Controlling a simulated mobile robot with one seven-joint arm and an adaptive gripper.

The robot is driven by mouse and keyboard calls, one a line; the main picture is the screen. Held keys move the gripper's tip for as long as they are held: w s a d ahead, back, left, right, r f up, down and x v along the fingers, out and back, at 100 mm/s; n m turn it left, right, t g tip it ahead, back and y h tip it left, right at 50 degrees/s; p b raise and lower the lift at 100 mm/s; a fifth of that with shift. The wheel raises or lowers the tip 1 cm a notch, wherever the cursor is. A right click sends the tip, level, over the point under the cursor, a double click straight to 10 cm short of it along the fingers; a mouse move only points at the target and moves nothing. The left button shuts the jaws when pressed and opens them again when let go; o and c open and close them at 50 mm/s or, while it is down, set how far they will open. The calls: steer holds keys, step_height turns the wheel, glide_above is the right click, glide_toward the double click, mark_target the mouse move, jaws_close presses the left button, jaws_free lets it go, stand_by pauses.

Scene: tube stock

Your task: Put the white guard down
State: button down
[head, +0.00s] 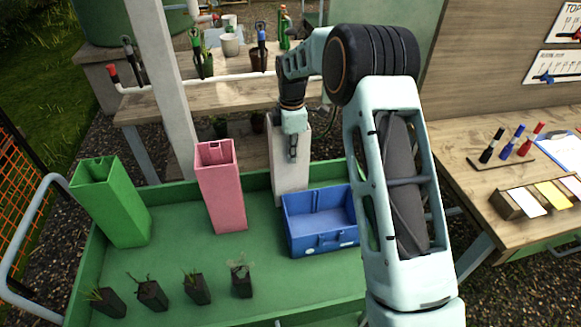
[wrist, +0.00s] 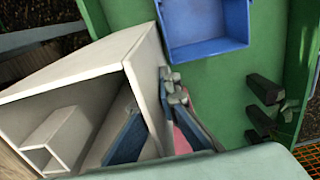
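The white guard (head: 290,172) is a tall square tube, upright at the back of the green tray, behind and left of the blue crate. I cannot tell whether its base touches the tray floor. My gripper (head: 293,152) is at its top, pointing down. In the wrist view the guard's open end (wrist: 92,66) fills the left, with a small white boxlike part inside. My gripper (wrist: 150,118) straddles one wall, one finger inside the tube and one outside, and looks shut on that wall. The inner fingertip is partly hidden.
The green tray (head: 180,265) also holds a pink guard (head: 222,190), a green guard (head: 112,203), a blue crate (head: 320,222) and several small potted seedlings (head: 151,293) in front. Tray floor is bare between the pink guard, the crate and the seedlings.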

mark_target(291, 166)
steer(key=shift+f, duration=2.35)
steer(key=shift+f, duration=0.15)
steer(key=c, duration=2.2)
jaws_free()
steer(key=shift+o, duration=0.2)
step_height(291, 166, up, 12)
steer(key=shift+r, duration=0.25)
steer(key=shift+s, duration=0.1)
